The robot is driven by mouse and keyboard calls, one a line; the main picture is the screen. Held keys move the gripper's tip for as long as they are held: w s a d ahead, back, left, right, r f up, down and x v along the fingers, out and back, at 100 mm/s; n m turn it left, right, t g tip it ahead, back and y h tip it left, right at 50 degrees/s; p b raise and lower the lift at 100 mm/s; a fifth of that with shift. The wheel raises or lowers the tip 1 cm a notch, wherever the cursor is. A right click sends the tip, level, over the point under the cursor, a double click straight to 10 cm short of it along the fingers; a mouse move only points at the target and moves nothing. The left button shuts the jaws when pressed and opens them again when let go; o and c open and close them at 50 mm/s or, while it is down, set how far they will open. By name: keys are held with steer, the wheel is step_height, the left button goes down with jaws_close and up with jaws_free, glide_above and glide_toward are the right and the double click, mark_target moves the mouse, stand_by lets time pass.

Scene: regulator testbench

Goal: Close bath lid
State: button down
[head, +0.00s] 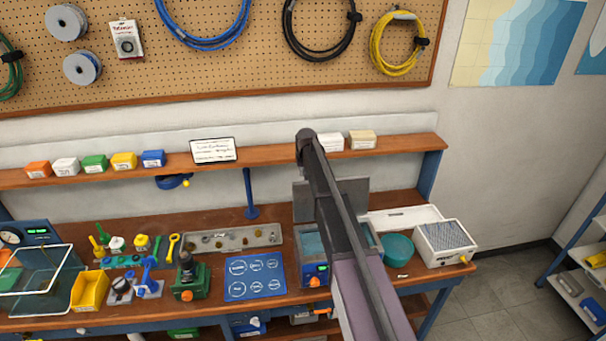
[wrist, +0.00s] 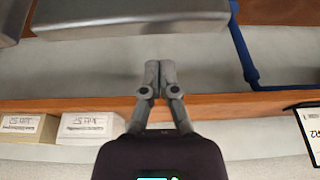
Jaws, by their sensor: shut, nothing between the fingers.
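The bath (head: 311,243) stands on the bench, with a small control panel at its front and bluish water showing left of my arm. Its grey metal lid (head: 355,188) stands upright at the back, so the bath is open. My arm hides the middle of the lid and much of the bath. In the wrist view, a grey metal panel (wrist: 130,14), apparently the lid, spans the top. My gripper (wrist: 151,68) is shut and empty, its fingertips below that panel in the picture with a gap between. I cannot make out the fingers in the head view.
A wooden shelf (head: 100,178) runs behind the bench with small boxes (head: 362,139) and a label card (head: 213,150). A blue post (head: 249,195) stands left of the bath. A teal bowl (head: 397,248) and a white perforated box (head: 445,242) stand to its right.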

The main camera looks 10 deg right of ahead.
steer(key=b+x, duration=0.5)
steer(key=x, duration=0.1)
steer(key=shift+f+b, duration=0.25)
steer(key=shift+b, duration=0.1)
steer(key=shift+w, duration=0.1)
stand_by(0.5)
